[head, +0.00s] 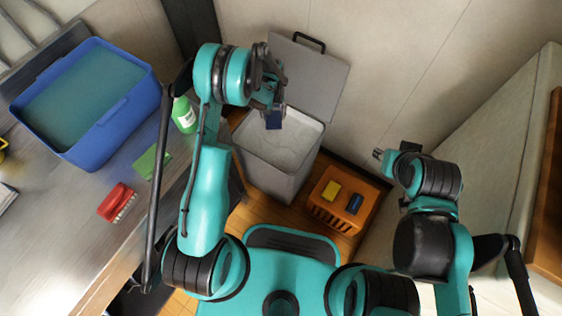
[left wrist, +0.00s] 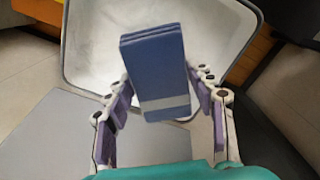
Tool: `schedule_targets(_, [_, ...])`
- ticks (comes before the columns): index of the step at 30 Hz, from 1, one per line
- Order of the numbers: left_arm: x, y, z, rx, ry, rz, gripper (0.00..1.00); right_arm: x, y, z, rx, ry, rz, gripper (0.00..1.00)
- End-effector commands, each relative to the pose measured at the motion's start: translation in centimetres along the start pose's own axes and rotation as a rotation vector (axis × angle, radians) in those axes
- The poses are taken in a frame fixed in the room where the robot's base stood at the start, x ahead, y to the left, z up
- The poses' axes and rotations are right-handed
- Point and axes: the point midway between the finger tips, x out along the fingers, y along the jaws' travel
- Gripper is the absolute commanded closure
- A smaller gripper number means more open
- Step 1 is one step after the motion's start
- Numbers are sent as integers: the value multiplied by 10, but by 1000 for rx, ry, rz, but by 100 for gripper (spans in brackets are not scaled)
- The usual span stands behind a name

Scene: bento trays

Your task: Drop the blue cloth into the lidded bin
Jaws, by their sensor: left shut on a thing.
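The blue cloth (head: 273,120) is a small folded dark-blue block with a pale band, seen clearly in the left wrist view (left wrist: 155,65). My left gripper (head: 269,100) is shut on it and holds it above the bin's opening. The lidded bin (head: 278,182) is a grey-white box on the floor. Its grey lid (head: 318,82) stands open at the back. In the left wrist view the bin's rim (left wrist: 72,60) surrounds the area behind the cloth. My right gripper (head: 380,154) is right of the bin, empty; its jaws are too small to judge.
A blue tub (head: 118,128) of water stands on the counter at left, with a green bottle (head: 183,115), a green sponge (head: 152,161) and a red brush (head: 117,202). An orange crate (head: 337,212) holding yellow and blue items stands right of the bin. Walls close off the back and right.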

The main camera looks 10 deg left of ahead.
Motion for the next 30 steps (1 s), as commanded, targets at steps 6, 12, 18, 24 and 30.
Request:
schedule_targets(6, [17,0,0,-1,0,0,76,8,0,5,0,0,0,67])
schedule_targets(12, [42,0,0,0,0,0,76,18,0,13,0,0,0,67])
schedule_targets(18, [58,0,0,0,0,0,76,25,0,18,0,0,0,67])
schedule_targets(24, [59,0,0,0,0,0,76,24,0,18,0,0,0,67])
schedule_targets(30, [59,0,0,0,0,0,21,24,0,17,0,0,0,67])
